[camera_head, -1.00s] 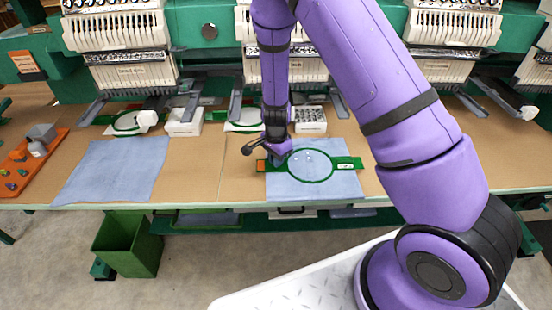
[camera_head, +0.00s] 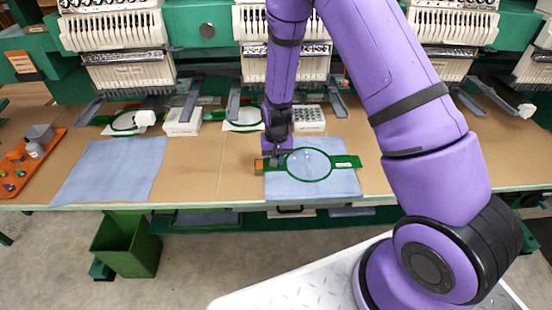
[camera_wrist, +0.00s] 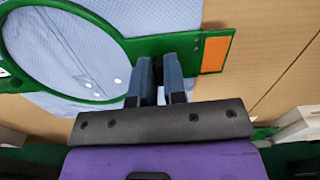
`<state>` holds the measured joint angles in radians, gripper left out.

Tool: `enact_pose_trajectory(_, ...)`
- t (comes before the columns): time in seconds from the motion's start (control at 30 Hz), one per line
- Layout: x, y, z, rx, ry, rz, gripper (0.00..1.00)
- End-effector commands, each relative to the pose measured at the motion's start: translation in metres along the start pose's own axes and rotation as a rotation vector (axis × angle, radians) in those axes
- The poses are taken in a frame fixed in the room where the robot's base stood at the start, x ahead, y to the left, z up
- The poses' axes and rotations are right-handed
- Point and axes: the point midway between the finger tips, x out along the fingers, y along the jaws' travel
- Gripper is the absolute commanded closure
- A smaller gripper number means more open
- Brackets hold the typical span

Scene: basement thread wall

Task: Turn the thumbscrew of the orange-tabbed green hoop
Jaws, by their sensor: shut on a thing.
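The green hoop (camera_head: 331,163) lies on a blue cloth (camera_head: 345,182) on the table. Its orange tab (camera_head: 259,165) is on its left end in the head view. In the wrist view the hoop's green frame (camera_wrist: 60,88) is at upper left and the orange tab (camera_wrist: 215,54) is right of my fingers. My gripper (camera_head: 275,157) is over the hoop's bar between ring and tab. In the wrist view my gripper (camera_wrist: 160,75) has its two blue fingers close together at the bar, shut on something. The thumbscrew is hidden between or behind the fingers.
Another blue cloth (camera_head: 112,170) lies to the left. An orange tray (camera_head: 22,165) with small parts is at far left. A white box (camera_head: 182,122) and a compartment box (camera_head: 309,118) stand behind, below the embroidery machines. A green bin (camera_head: 127,245) stands below the table.

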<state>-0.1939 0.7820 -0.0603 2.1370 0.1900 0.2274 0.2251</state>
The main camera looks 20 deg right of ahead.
Motion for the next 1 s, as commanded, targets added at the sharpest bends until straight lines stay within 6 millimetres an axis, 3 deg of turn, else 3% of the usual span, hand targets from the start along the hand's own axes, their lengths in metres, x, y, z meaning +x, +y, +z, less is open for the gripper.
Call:
enact_pose_trajectory(0.6,-0.0001,0.0041,-0.0013,-0.58,0.0,-0.001,1.0)
enact_pose_trajectory(1.0,0.0,0.0057,-0.0026,-0.874,0.0,0.0,1.0)
